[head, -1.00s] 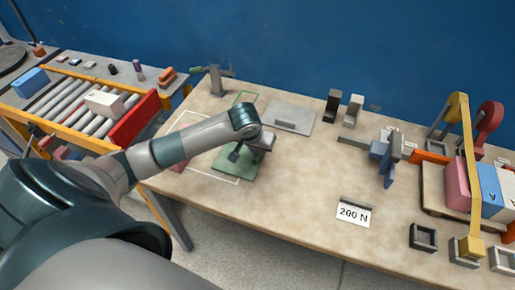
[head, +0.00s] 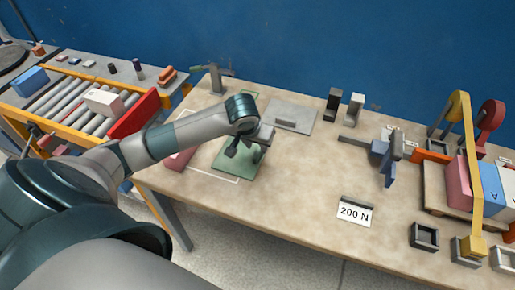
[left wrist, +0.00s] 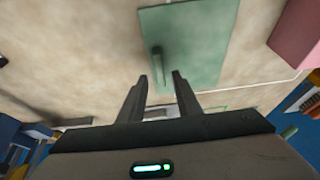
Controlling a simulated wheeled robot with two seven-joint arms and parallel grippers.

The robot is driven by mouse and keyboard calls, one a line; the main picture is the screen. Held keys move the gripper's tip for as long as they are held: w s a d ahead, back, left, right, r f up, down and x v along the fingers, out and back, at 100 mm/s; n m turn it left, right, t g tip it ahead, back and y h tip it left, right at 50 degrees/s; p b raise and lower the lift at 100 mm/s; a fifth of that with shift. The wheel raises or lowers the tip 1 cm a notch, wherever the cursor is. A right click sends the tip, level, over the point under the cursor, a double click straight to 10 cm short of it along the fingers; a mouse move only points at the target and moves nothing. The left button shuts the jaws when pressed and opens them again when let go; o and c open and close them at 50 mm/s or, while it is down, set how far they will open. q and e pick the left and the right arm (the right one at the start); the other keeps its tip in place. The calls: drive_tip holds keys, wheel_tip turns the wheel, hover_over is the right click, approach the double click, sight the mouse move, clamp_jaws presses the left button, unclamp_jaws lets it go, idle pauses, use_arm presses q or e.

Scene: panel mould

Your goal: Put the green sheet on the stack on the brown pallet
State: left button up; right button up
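The green sheet (head: 231,158) lies flat on the table at left of centre, partly under my left gripper. It also shows in the left wrist view (left wrist: 205,35), with a green upright handle (left wrist: 158,65) on it. My left gripper (left wrist: 160,76) is open and empty, its fingertips pointing at the handle, one to either side of it in the picture. In the head view my left gripper (head: 243,150) is over the sheet. The brown pallet (head: 432,190) is at the far right, bearing a pink block (head: 457,185) and a blue block (head: 483,190). My right gripper is not in view.
A yellow bracket (head: 470,170) stands in front of the pallet's blocks. A grey-blue fixture (head: 387,160) and a "200 N" sign (head: 355,212) stand between sheet and pallet. A grey plate (head: 290,117) lies behind. The table's middle is mostly bare.

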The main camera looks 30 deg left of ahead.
use_arm(q)
drive_tip(key=a+b+v, duration=0.1)
drive_tip(key=v, duration=0.7)
drive_tip(key=shift+s+d+r+b, duration=0.15)
drive_tip(key=shift+d+r+b, duration=0.15)
drive_tip(key=shift+d, duration=0.2)
drive_tip(key=shift+o, duration=0.4)
